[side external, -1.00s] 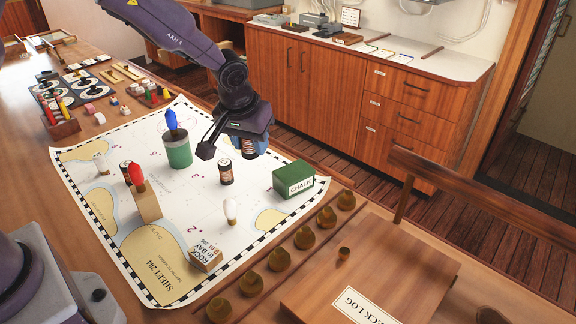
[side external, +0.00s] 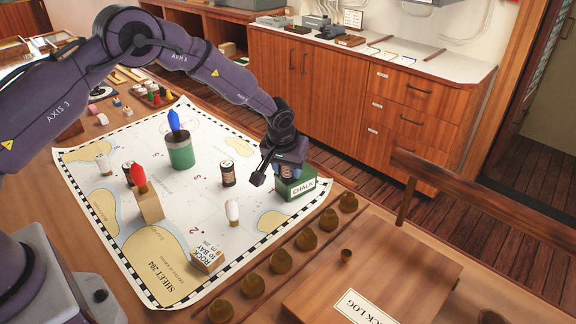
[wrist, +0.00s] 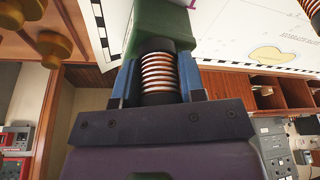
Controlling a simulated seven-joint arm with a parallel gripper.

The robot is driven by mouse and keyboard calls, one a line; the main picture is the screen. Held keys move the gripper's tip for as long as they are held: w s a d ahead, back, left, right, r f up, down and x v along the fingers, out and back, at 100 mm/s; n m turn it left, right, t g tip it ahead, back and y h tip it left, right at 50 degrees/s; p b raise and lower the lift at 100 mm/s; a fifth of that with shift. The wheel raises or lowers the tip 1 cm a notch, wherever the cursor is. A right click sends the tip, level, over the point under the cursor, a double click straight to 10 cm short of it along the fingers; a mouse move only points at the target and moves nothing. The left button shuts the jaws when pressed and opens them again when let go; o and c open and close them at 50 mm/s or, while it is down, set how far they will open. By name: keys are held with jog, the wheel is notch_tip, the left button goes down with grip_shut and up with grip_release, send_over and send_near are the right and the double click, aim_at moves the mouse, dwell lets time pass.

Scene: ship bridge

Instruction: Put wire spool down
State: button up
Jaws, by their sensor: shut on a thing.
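The wire spool (wrist: 159,74), copper wire between black ends, is clamped between the two blue fingers of my gripper (wrist: 154,80) in the wrist view. In the side external view my gripper (side external: 284,170) is right at the green chalk box (side external: 298,188), with the spool mostly hidden by the hand. The chalk box also shows beyond the spool in the wrist view (wrist: 163,24). The spool's far end is at or over the box; I cannot tell whether they touch.
The chart sheet (side external: 190,235) lies under the box. Several brass knobs (side external: 306,239) line the near edge.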

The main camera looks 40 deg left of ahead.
jog(key=o, duration=0.9)
jog(key=shift+f, duration=0.1)
jog(key=shift+o, duration=0.2)
jog(key=v, duration=1.2)
jog(key=shift+r, duration=0.25)
jog(key=s+a+r+m+t, duration=0.1)
jog(key=s+a+r+m, duration=0.15)
jog(key=s+r, duration=1.15)
jog(key=s+r+m+t+h, duration=0.1)
jog(key=s+r+m, duration=0.1)
jog(key=s, duration=1.6)
jog(key=shift+a+r, duration=0.35)
jog(key=shift+r, duration=0.25)
